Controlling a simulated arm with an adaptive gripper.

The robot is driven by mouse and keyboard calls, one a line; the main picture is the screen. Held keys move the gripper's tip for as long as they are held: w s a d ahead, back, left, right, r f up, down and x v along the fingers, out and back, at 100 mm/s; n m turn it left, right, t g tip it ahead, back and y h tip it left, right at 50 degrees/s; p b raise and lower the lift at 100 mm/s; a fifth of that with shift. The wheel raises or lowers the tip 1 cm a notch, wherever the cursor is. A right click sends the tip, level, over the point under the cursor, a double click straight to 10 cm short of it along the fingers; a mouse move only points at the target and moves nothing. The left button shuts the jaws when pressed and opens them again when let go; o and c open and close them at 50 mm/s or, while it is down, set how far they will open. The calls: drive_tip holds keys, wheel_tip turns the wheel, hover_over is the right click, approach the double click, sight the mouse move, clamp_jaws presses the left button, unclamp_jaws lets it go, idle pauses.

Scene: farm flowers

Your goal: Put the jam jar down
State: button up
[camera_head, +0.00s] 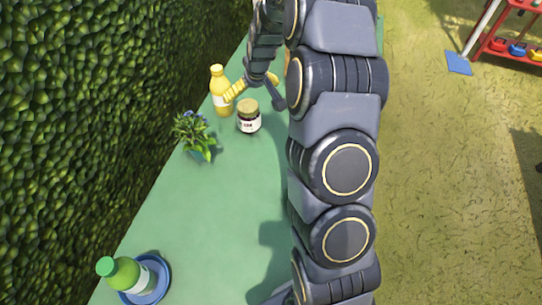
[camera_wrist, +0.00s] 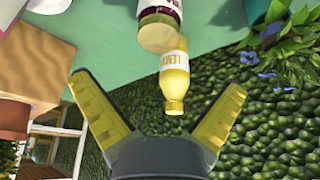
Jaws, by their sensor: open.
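The jam jar (camera_head: 249,118), dark with a tan lid and a white label, stands upright on the green table (camera_head: 225,205). In the wrist view the jar (camera_wrist: 160,28) is at the top, lid toward me and its far end cut off by the frame. My gripper (camera_head: 257,94) is open, its yellow-padded fingers spread just behind the jar in the head view. In the wrist view the open fingers (camera_wrist: 157,86) have nothing held between them, and the jar appears beyond the tips.
A yellow lemon bottle (camera_head: 220,92) stands close behind and left of the jar; it also shows in the wrist view (camera_wrist: 175,78). A potted blue-flowered plant (camera_head: 194,136) is to the left. A green bottle (camera_head: 125,273) stands on a blue plate (camera_head: 160,276). A hedge (camera_head: 80,120) borders the table.

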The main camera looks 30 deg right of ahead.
drive_tip(key=s+a+r+g, duration=0.3)
drive_tip(key=s+a+r, duration=0.7)
drive_tip(key=s, duration=0.4)
drive_tip(key=s+a+r+g, duration=0.1)
drive_tip(key=s+r, duration=0.1)
drive_tip(key=s, duration=0.9)
drive_tip(key=s+a+r+g, duration=0.2)
drive_tip(key=s, duration=1)
drive_tip(key=shift+r, duration=0.15)
